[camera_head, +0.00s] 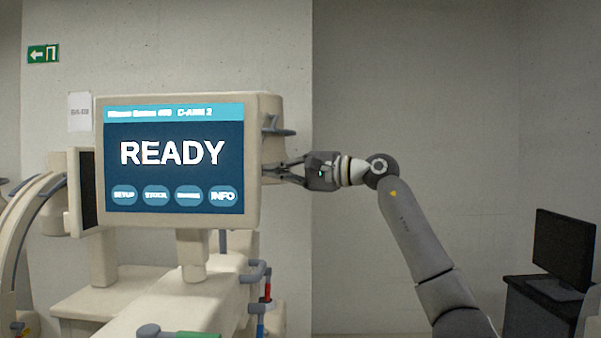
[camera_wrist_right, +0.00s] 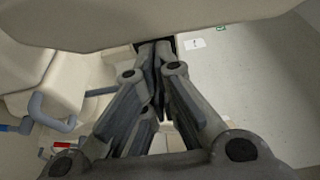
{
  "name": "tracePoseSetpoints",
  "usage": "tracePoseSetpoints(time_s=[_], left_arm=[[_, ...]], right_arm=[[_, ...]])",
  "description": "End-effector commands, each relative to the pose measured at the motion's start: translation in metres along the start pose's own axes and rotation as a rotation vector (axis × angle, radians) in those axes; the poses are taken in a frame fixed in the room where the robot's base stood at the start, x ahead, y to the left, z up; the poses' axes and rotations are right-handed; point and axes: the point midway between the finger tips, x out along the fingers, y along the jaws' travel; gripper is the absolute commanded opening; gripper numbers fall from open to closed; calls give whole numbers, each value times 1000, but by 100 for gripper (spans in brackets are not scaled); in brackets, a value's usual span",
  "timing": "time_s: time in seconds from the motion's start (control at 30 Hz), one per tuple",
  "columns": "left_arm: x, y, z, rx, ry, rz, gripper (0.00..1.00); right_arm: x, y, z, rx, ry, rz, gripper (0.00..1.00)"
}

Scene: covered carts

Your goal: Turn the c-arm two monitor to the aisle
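The C-arm 2 monitor (camera_head: 175,158) shows "READY" and a row of buttons. Its lit screen faces my head camera nearly squarely. A dark grey handle (camera_head: 279,131) sticks out from its right side. My right gripper (camera_head: 268,172) is at the monitor's right edge, below that handle, with its fingers pointing left. In the right wrist view, its fingertips (camera_wrist_right: 159,52) come together under a pale overhanging surface, with nothing clearly held between them. Whether the fingers touch the monitor is hard to tell. My left gripper is out of view.
The monitor stands on a pale cart (camera_head: 195,300) with blue-grey pipes and red parts (camera_head: 267,290) at its right. A curved C-arm (camera_head: 18,230) is at the left. A black monitor (camera_head: 564,247) stands on a dark cabinet at the right. The wall between is bare.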

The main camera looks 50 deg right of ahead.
Motion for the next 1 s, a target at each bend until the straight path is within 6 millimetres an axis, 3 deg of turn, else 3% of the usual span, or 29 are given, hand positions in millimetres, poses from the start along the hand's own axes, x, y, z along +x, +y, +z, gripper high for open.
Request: tracePoseSetpoints(time_s=[0.2, 0.43, 0.7, 1.0], left_arm=[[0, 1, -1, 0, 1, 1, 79], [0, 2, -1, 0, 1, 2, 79], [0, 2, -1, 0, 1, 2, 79], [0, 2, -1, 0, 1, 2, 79]], right_arm=[[-47, 2, -3, 0, 9, 5, 0], [-85, 2, -3, -1, 8, 8, 0], [-104, 2, -4, 1, 5, 5, 0], [-108, 1, -4, 1, 5, 1, 0]])
